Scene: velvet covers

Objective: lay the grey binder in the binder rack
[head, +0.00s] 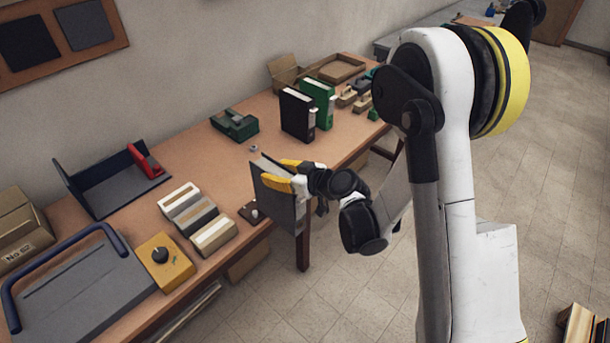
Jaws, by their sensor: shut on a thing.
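The grey binder (273,205) is upright in my gripper (283,174), in the air at the table's front edge. The gripper's yellow-tipped fingers are shut on its upper part. The gripper hides some of the binder. The binder rack (105,195) appears to be the dark, low-based holder with raised end walls at the back left of the table. A red item (145,160) stands at its right end; the rest of its base is bare. The binder is to the right of the rack and well apart from it.
Between them on the wooden table (225,165) lie several pale boxes (195,215). A yellow box with a black knob (163,260) and a blue-handled grey board (80,285) are at front left. A black binder (297,115) and a green binder (318,100) stand behind.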

